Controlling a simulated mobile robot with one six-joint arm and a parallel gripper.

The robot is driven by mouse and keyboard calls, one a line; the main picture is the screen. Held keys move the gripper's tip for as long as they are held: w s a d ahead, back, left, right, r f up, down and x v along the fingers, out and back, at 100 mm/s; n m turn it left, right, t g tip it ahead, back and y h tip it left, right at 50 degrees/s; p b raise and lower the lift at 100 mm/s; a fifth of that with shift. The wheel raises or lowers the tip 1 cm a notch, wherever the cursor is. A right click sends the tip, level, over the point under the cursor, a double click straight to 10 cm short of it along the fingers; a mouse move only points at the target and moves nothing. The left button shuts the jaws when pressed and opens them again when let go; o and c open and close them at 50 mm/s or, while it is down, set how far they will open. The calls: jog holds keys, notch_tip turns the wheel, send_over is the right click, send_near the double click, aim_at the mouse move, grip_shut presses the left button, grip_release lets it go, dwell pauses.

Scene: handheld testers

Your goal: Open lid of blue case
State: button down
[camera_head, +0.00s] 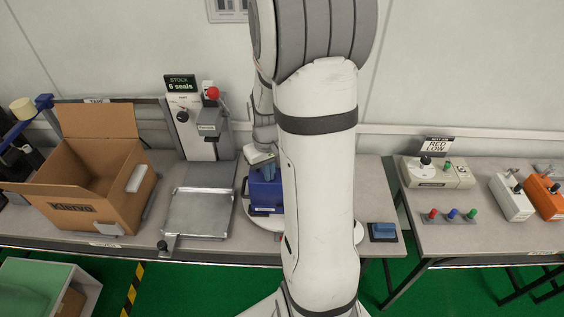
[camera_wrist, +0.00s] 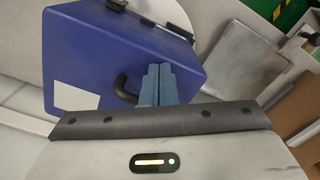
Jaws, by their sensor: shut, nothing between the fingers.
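The blue case (camera_head: 263,196) stands on a round white plate (camera_head: 262,222) on the bench, partly hidden behind my arm in the head view. In the wrist view the blue case (camera_wrist: 90,60) fills the upper left, with a dark handle (camera_wrist: 124,88), a white label and dark latch-like fittings at its far edge. Its lid looks shut. My gripper (camera_wrist: 160,72) has its blue-grey fingers shut together and empty, right beside the handle; I cannot tell whether they touch it. In the head view my gripper (camera_head: 268,172) is just above the case.
An open cardboard box (camera_head: 70,195) stands at the left. A grey metal tray (camera_head: 198,212) lies left of the case, before a press-like device (camera_head: 205,125) with a red knob. A blue block (camera_head: 382,231) sits at the bench's right end. Testers (camera_head: 437,172) stand on the right bench.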

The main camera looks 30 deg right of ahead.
dwell(0.4)
jog(key=shift+r+p, duration=0.5)
jog(key=shift+r, duration=0.1)
notch_tip(320, 180, up, 6)
jog(key=s+a+p, duration=0.1)
jog(key=p, duration=0.3)
jog(key=shift+s, duration=0.25)
